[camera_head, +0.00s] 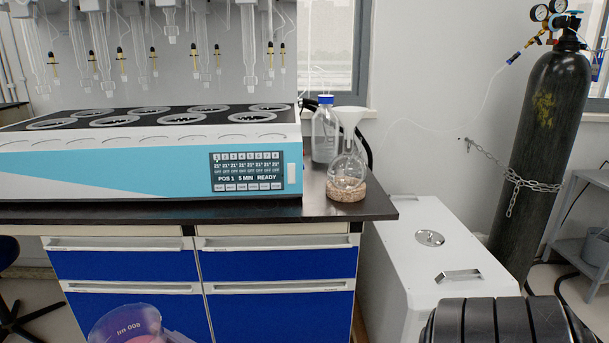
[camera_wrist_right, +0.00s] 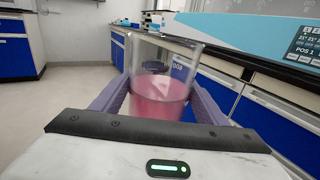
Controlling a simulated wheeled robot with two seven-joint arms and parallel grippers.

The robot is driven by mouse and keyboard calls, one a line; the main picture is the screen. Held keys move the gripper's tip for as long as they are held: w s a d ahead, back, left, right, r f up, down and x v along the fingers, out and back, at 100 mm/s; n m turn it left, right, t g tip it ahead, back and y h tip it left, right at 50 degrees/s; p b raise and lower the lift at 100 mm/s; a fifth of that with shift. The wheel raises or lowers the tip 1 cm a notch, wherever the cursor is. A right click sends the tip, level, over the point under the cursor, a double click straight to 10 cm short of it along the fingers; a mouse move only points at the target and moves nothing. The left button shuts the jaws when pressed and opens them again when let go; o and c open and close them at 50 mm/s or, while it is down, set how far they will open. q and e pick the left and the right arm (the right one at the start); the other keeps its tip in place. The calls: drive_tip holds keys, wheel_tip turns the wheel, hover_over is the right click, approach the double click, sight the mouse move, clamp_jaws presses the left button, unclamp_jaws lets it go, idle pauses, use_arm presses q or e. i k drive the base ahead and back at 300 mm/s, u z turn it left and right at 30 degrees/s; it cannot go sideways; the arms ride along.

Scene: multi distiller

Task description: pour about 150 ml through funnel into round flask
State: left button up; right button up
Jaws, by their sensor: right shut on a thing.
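A clear beaker (camera_head: 125,325) of pink liquid shows at the bottom left of the head view, in front of the blue drawers. In the right wrist view the beaker (camera_wrist_right: 163,75) stands between the purple fingers of my right gripper (camera_wrist_right: 158,100), which is shut on it. It looks nearly upright there, with liquid in its lower half. The round flask (camera_head: 346,172) sits on a cork ring (camera_head: 346,190) at the bench's right end. A white funnel (camera_head: 349,119) stands in its neck. The beaker is well below and left of the flask.
A clear bottle with a blue cap (camera_head: 325,133) stands just behind and left of the flask. The blue and white distiller (camera_head: 140,160) fills the bench to its left. A white box (camera_head: 430,265) and a chained black gas cylinder (camera_head: 545,130) stand at the right.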

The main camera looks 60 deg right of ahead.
sight(349, 116)
drive_tip(key=i, duration=1.2)
drive_tip(key=z, duration=1.8)
